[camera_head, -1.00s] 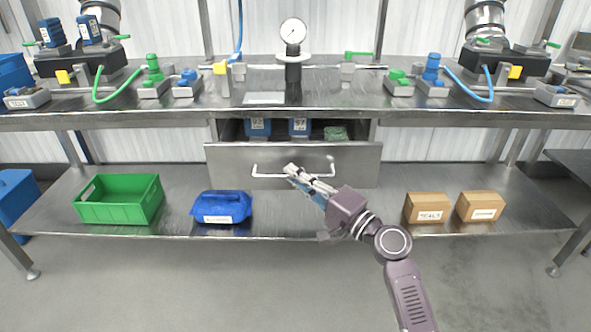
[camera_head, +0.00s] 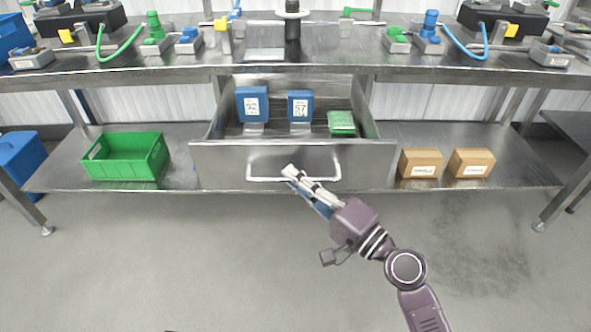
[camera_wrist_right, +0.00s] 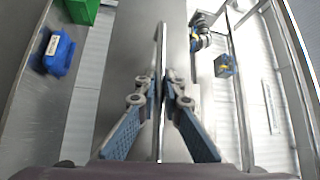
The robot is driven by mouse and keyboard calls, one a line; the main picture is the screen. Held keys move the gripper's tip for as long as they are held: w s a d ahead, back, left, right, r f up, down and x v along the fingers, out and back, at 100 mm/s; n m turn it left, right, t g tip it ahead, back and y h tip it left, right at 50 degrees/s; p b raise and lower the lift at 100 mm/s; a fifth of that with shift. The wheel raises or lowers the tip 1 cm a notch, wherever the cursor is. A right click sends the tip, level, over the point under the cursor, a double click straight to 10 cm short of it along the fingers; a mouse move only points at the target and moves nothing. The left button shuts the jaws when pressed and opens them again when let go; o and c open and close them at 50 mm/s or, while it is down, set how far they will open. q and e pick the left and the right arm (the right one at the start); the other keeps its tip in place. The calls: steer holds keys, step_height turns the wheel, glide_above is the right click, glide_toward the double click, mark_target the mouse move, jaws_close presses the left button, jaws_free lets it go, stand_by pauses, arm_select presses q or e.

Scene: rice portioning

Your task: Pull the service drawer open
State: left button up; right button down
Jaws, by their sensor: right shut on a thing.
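The service drawer (camera_head: 230,159) is a grey metal drawer under the bench top, and it stands well open. Its pale bar handle (camera_head: 262,179) runs along the front panel and also shows in the right wrist view (camera_wrist_right: 160,45). My right gripper (camera_head: 292,172) is shut on the handle near its middle; the wrist view shows its two fingers (camera_wrist_right: 161,92) on either side of the bar. Inside the drawer are a blue box marked 32 (camera_head: 252,103), a blue box marked 57 (camera_head: 300,105) and a green packet (camera_head: 341,122). My left gripper does not show.
A green crate (camera_head: 124,172) stands on the lower shelf at left. Two cardboard boxes, one (camera_head: 421,163) beside another (camera_head: 471,162), stand at right. A blue bundle (camera_wrist_right: 58,53) shows in the wrist view. The floor in front is clear.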

stand_by(0.3)
steer(key=c, duration=2)
jaws_free()
steer(key=shift+c, duration=0.2)
steer(key=v, duration=1.2)
